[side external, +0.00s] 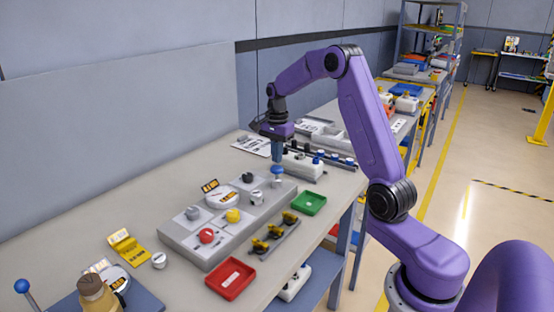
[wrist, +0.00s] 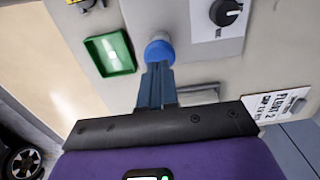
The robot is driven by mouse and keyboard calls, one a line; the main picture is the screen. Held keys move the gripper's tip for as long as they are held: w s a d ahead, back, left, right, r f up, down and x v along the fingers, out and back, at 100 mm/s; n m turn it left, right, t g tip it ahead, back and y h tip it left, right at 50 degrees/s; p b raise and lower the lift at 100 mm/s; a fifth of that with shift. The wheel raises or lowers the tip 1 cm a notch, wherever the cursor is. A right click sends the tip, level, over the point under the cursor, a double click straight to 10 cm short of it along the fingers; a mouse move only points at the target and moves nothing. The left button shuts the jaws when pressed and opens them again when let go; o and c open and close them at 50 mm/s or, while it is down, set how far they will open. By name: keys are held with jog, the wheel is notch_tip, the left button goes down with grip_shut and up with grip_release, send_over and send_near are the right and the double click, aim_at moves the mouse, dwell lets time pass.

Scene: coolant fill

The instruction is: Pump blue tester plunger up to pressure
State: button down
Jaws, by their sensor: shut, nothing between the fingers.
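The blue tester plunger (side external: 277,172) has a round blue knob and stands at the far end of the grey panel block (side external: 185,236). In the wrist view the blue knob (wrist: 159,50) with a pale top sits right at the tips of my gripper. My gripper (side external: 277,160) points down, with its fingers together directly above the knob. In the wrist view the blue-grey fingers (wrist: 157,75) are closed with nothing between them. The fingertips overlap the knob's edge in that picture, and I cannot tell whether they touch it.
A green tray (side external: 309,203) and a red tray (side external: 231,279) lie in front of the block. A rack with yellow-and-black parts (side external: 273,236) stands between them. Red (side external: 207,236) and yellow (side external: 233,216) knobs sit on the block. A white unit (side external: 303,166) stands just behind the plunger.

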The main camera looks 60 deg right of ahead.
aim_at(277, 167)
jog(key=shift+f, duration=0.95)
jog(key=shift+f, duration=1.45)
notch_tip(277, 167, up, 14)
jog(key=shift+r, duration=0.25)
dwell(0.7)
notch_tip(277, 167, up, 2)
jog(key=shift+a+r, duration=0.1)
jog(key=shift+r, duration=0.15)
